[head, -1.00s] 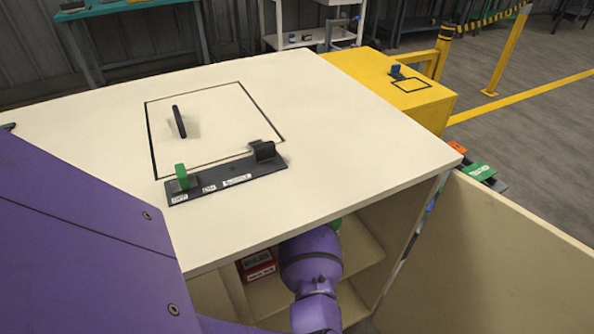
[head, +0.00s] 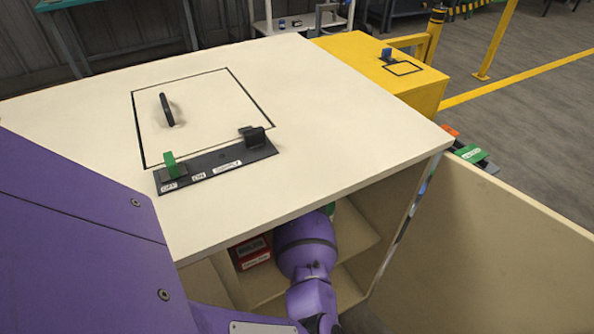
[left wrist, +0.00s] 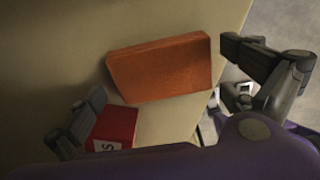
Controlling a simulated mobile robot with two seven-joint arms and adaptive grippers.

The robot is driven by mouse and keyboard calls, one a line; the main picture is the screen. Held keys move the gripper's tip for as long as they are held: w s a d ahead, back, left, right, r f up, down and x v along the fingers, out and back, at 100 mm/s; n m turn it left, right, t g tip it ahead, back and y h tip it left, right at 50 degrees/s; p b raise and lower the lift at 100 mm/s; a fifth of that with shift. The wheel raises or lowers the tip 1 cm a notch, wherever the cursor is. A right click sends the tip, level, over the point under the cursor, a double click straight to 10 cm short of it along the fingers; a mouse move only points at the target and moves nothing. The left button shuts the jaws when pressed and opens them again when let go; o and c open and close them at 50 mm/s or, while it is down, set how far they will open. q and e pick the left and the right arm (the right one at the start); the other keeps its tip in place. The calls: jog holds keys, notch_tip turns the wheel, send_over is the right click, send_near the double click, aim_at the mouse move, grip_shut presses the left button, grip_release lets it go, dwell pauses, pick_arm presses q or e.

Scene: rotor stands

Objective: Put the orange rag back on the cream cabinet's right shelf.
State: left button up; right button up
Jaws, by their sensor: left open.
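The cream cabinet (head: 330,95) stands open at the front, and my purple left arm reaches into it under the top. The orange rag (left wrist: 160,68), a folded block-like shape, shows in the left wrist view against a cream panel. My left gripper (left wrist: 163,72) is open, with one finger to each side of the rag in the picture; I cannot tell whether either touches it. The cabinet top hides this gripper and the rag in the head view. My right gripper is in neither view.
A red box (head: 252,252) sits inside the cabinet left of my arm; it also shows by the left finger in the wrist view (left wrist: 116,127). The open cabinet door (head: 480,250) stands at the right. A yellow cabinet (head: 385,75) is behind.

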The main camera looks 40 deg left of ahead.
pick_arm(q)
notch_tip(320, 180, up, 8)
jog(key=shift+f+p, duration=0.1)
jog(key=shift+p, duration=0.55)
